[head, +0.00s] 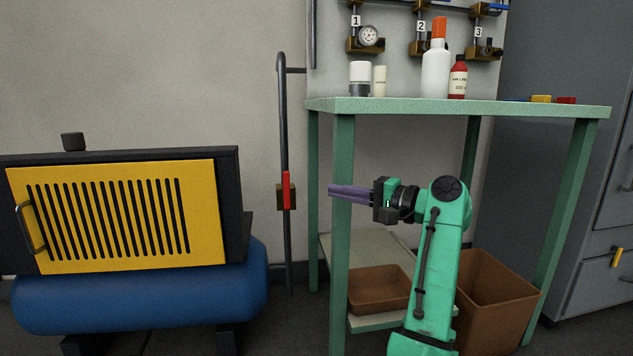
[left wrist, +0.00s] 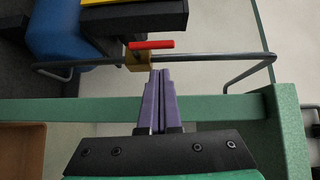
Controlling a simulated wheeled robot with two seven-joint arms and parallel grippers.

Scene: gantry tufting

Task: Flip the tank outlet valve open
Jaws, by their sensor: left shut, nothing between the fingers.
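The outlet valve has a brass body (head: 286,203) on a dark upright pipe beside the blue tank (head: 150,295). Its red lever (head: 287,189) lies upright along the pipe. In the left wrist view the red lever (left wrist: 151,44) also runs parallel to the pipe, beside the brass body (left wrist: 138,62). My left gripper (head: 331,190) is shut and empty, its purple fingers pointing left towards the valve with a gap between. In the left wrist view the fingertips (left wrist: 160,72) appear just short of the pipe and overlap a green table leg. My right gripper is not in view.
The green table (head: 450,108) stands right of the pipe; its front left leg (head: 341,250) is behind my fingers. Bottles stand on it. A yellow slatted panel (head: 120,215) sits above the tank. Brown bins (head: 380,288) are below the table. Bare wall lies around the pipe.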

